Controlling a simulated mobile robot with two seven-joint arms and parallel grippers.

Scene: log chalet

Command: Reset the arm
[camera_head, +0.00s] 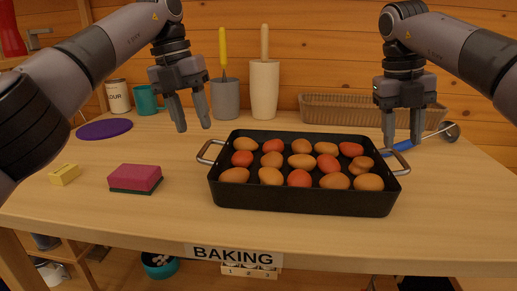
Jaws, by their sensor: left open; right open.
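My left gripper (190,112) hangs open and empty, pointing down above the table behind and left of the black pan. My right gripper (403,128) also points down, open and empty, above the pan's back right corner. It overlaps the blue handle of a ladle (404,145) in the picture; I cannot tell if they touch. The black roasting pan (300,201) has a metal handle at each side and holds several brown and reddish eggs (301,161).
The wooden table (75,215) also bears a red-and-black sponge (135,178), a yellow block (64,174), a purple disc (104,129), a flour tin (118,97), a teal mug (146,99), grey (226,100) and cream (264,90) containers, and a wicker basket (330,110). The front left is clear.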

